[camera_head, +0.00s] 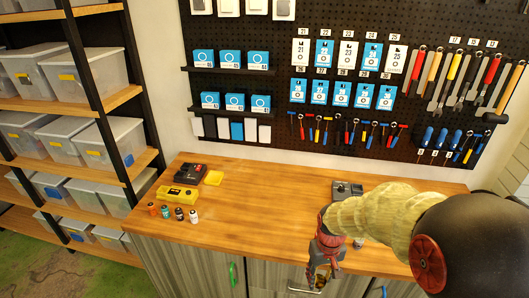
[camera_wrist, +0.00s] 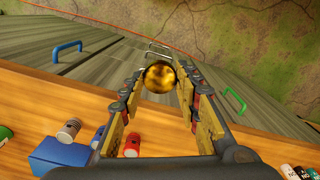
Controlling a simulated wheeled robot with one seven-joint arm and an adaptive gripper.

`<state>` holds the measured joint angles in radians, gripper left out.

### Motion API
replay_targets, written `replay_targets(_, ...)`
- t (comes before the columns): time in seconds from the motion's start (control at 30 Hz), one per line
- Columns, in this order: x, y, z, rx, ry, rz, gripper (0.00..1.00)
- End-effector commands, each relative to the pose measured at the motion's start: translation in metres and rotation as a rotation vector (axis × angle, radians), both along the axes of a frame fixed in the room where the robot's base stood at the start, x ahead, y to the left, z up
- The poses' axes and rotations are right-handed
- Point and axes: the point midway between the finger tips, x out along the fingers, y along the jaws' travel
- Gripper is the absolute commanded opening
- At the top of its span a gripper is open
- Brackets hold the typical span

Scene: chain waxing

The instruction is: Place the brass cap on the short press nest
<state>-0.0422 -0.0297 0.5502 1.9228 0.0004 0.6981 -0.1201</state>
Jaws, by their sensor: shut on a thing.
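The brass cap (camera_wrist: 160,77) shows as a shiny gold rounded piece between the fingertips in the wrist view. My gripper (camera_wrist: 160,80) is shut on it, with one finger on each side. In the head view my gripper (camera_head: 319,281) hangs low at the front edge of the workbench, in front of the cabinet doors. The cap is small and hard to make out there. I cannot pick out the short press nest for sure; a grey device (camera_head: 347,187) stands behind my arm on the bench, partly hidden.
The wooden bench (camera_head: 265,200) is clear in the middle. In the wrist view, a blue block (camera_wrist: 62,156) and a red cylinder (camera_wrist: 132,145) stand near my left finger.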

Motion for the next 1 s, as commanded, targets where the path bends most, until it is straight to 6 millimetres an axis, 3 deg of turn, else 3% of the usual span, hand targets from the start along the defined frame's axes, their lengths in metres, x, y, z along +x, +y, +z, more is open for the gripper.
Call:
replay_targets(0.3, 0.051, -0.012, -0.090, 0.001, 0.003, -0.108, 0.01)
replay_targets(0.43, 0.065, -0.016, -0.114, 0.001, 0.001, -0.142, 0.01)
replay_targets(0.67, 0.074, -0.019, -0.126, 0.000, -0.002, -0.163, 0.01)
replay_targets(1.0, 0.074, -0.019, -0.108, 0.000, -0.002, -0.162, 0.01)
